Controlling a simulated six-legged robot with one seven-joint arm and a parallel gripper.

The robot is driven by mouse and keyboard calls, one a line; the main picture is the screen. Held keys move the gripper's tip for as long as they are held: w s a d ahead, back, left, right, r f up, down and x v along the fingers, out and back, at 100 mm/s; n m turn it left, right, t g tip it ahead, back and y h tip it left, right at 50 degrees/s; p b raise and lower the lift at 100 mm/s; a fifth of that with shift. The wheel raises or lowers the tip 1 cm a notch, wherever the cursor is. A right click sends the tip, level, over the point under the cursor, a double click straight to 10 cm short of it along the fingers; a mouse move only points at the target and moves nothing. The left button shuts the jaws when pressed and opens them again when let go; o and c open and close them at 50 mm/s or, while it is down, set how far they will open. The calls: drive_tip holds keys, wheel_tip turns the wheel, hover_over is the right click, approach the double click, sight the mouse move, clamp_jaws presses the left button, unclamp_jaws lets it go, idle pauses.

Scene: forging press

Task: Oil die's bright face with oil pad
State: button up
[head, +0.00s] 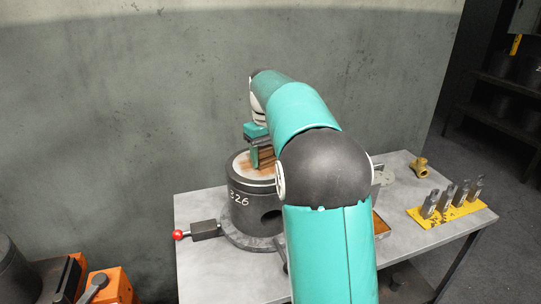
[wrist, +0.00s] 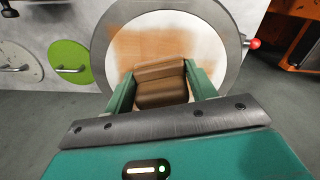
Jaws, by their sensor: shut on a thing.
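The die (head: 252,205) is a dark upright cylinder marked 326, standing on a round base on the table. Its bright face (wrist: 211,52) is the pale round top inside a dark rim. A brown oily film lies across the upper and middle part of that face, and the sides look pale. My gripper (wrist: 160,82) is shut on the oil pad (wrist: 160,90), a brown block between its teal fingers. In the head view my gripper (head: 262,157) is over the die's top. The pad appears to be at the face, but its underside contact is hidden.
A red-knobbed handle (head: 180,235) sticks out left of the die. A yellow rack (head: 455,213) with several metal pieces and a brass fitting (head: 420,167) are at the table's right. A tray (head: 381,226) is partly hidden by my arm. Orange equipment (head: 113,286) stands lower left.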

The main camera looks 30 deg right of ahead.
sight(239, 163)
drive_tip(key=shift+w+a+r, duration=0.1)
drive_tip(key=shift+w+a, duration=0.15)
drive_tip(key=shift+a, duration=0.9)
drive_tip(key=shift+w+a+f, duration=0.1)
drive_tip(key=shift+w+a, duration=0.1)
drive_tip(key=shift+a, duration=1)
drive_tip(key=shift+w+a+r, duration=0.1)
drive_tip(key=shift+w+a, duration=0.15)
drive_tip(key=shift+a, duration=0.9)
drive_tip(key=shift+w+d, duration=0.25)
drive_tip(key=shift+w, duration=0.75)
drive_tip(key=shift+s+d, duration=0.3)
drive_tip(key=shift+d, duration=1.1)
drive_tip(key=shift+s+d, duration=0.25)
drive_tip(key=shift+d, duration=1.15)
drive_tip(key=shift+s+d, duration=0.3)
drive_tip(key=shift+d, duration=1.1)
drive_tip(key=shift+w+d, duration=0.15)
drive_tip(key=shift+w, duration=0.85)
drive_tip(key=shift+w+a, duration=0.3)
drive_tip(key=shift+a, duration=1.1)
drive_tip(key=shift+w+a, duration=0.25)
drive_tip(key=shift+a, duration=1.1)
drive_tip(key=shift+w+a, duration=0.3)
drive_tip(key=shift+a, duration=1.1)
drive_tip(key=shift+r, duration=2.9)
